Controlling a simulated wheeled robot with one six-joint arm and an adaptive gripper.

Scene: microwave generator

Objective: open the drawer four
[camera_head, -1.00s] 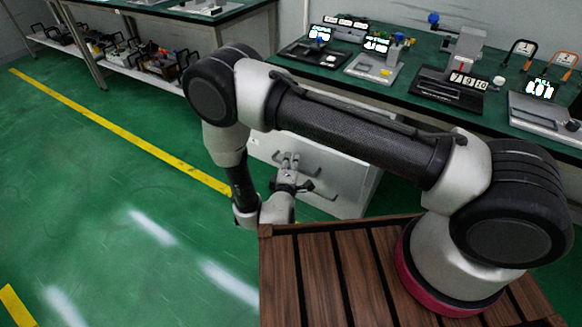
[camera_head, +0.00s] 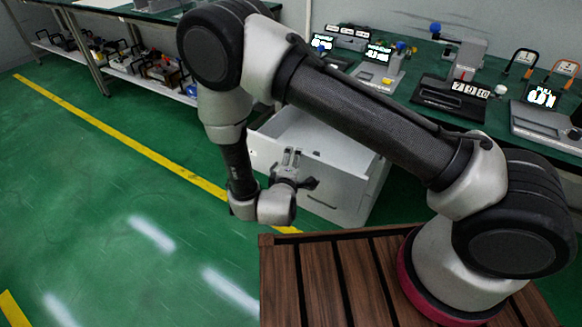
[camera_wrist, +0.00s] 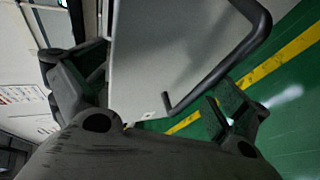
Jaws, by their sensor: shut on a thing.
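A pale grey drawer unit (camera_head: 376,190) stands under the green bench in the head view. Its upper drawer (camera_head: 262,150) is pulled out toward me, with its open top showing. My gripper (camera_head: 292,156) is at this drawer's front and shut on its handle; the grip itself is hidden. A lower handle (camera_head: 322,203) shows on the front below and right of my gripper. In the wrist view my fingers flank a pale panel (camera_wrist: 160,60), with a dark bent handle (camera_wrist: 228,65) across its right side. I cannot read a drawer number.
The green bench (camera_head: 420,62) above carries several instruments with displays. A wooden slatted platform (camera_head: 330,290) is at the front, under my arm. Another bench with a lower shelf (camera_head: 110,60) stands at back left. Green floor with a yellow line (camera_head: 130,140) is clear at left.

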